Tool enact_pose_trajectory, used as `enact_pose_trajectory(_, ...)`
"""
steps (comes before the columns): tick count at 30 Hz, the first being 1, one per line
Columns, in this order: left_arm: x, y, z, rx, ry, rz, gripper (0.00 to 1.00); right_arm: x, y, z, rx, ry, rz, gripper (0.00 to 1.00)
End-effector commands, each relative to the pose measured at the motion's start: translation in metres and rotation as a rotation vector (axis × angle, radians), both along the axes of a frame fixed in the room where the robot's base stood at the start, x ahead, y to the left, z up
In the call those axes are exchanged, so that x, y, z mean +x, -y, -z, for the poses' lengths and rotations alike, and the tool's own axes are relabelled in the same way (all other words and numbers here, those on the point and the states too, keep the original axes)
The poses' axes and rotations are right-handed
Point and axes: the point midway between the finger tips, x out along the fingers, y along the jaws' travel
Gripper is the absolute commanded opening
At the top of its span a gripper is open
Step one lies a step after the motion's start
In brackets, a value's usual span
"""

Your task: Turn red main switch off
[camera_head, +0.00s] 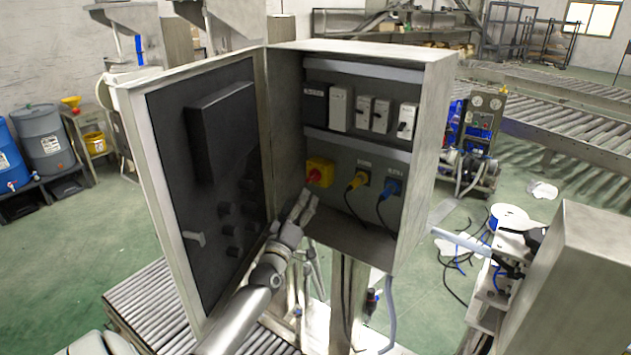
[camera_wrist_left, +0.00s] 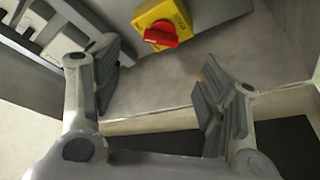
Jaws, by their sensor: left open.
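The red main switch (camera_head: 314,176) is a red knob on a yellow plate (camera_head: 321,166), low on the left of the back panel inside an open grey cabinet (camera_head: 362,52). In the left wrist view the red knob (camera_wrist_left: 161,34) sits on its yellow plate (camera_wrist_left: 162,16) at the top, beyond the fingertips. My left gripper (camera_head: 306,199) is at the cabinet opening, just below and in front of the switch. It is open and empty in the left wrist view (camera_wrist_left: 160,88), its fingers apart from the knob. My right gripper is not in view.
The cabinet door (camera_head: 205,180) stands open on the left, beside my left arm. Yellow (camera_head: 357,181) and blue (camera_head: 391,187) plugs with cables sit right of the switch. Breakers (camera_head: 373,113) line the row above. The cabinet's right wall (camera_head: 424,150) bounds the space.

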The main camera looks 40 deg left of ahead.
Motion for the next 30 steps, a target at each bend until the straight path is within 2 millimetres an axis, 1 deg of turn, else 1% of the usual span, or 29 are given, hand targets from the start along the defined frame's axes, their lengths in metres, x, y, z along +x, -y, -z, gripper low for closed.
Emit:
enact_pose_trajectory(1, 0.008, -0.004, -0.007, 0.004, 0.002, -0.001, 0.67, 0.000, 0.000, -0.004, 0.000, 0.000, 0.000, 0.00)
enact_pose_trajectory(9, 0.047, -0.020, -0.017, 0.003, 0.000, -0.002, 0.67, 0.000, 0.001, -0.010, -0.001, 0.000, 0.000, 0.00)
enact_pose_trajectory(15, 0.068, -0.029, -0.022, 0.003, -0.001, -0.001, 0.67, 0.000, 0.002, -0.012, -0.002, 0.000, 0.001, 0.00)
enact_pose_trajectory(21, 0.079, -0.034, -0.024, 0.002, -0.002, -0.001, 0.67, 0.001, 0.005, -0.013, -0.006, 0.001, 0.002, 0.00)
enact_pose_trajectory(30, 0.080, -0.034, -0.025, 0.002, -0.002, -0.001, 0.67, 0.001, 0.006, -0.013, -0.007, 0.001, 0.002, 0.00)
